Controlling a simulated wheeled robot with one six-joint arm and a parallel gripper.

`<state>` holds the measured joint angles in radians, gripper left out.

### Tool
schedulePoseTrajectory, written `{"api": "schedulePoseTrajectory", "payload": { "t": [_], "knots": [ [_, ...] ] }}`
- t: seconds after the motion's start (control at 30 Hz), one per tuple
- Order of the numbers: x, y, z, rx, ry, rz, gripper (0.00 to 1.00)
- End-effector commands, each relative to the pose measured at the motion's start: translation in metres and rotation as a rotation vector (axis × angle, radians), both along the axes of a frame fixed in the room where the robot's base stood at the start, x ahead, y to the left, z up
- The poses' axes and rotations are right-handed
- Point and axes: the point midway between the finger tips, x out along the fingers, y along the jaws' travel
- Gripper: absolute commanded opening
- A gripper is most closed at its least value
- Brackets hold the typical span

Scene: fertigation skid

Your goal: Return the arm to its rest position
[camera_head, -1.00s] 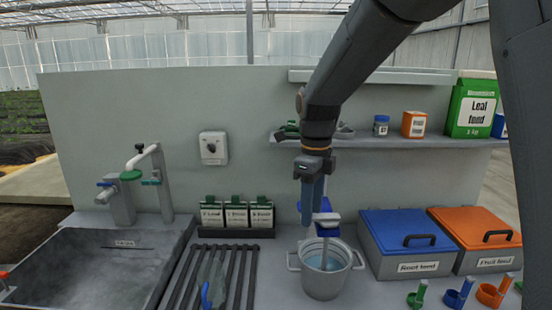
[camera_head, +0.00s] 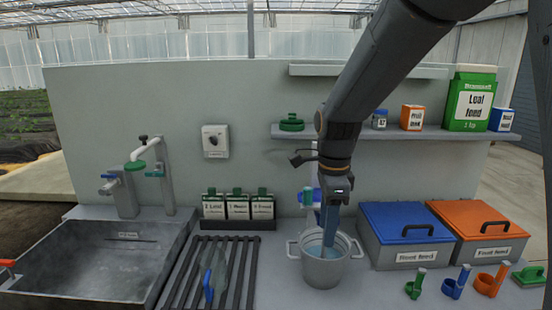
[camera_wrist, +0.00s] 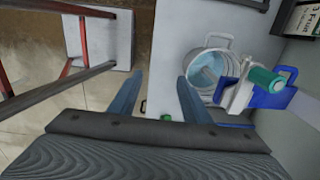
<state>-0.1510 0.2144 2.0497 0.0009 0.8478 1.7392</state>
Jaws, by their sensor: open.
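My gripper (camera_head: 329,236) points down in the head view, its blue fingers overlapping the mouth of the grey two-handled pot (camera_head: 323,272). In the wrist view my gripper (camera_wrist: 156,80) has its fingers spread apart with nothing between them. A blue and white piece with a green part (camera_wrist: 265,80) stands by the pot and is partly hidden behind my gripper in the head view. My arm reaches down from the upper right, still extended over the bench.
A sink (camera_head: 95,265) and slatted rack (camera_head: 205,290) lie left. The blue-lidded box (camera_head: 390,222) and orange-lidded box (camera_head: 470,228) stand right. The shelf (camera_head: 440,134) runs behind my arm. The wrist view shows a red-railed frame (camera_wrist: 62,75) beside the bench.

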Motion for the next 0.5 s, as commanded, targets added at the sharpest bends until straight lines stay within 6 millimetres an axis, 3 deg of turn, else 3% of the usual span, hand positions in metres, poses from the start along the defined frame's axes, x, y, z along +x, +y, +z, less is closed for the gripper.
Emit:
{"api": "schedulePoseTrajectory", "payload": {
  "t": [0.5],
  "knots": [
    [-0.077,-0.053,-0.104,-0.061,-0.061,1.031,0.44]
  ]
}}
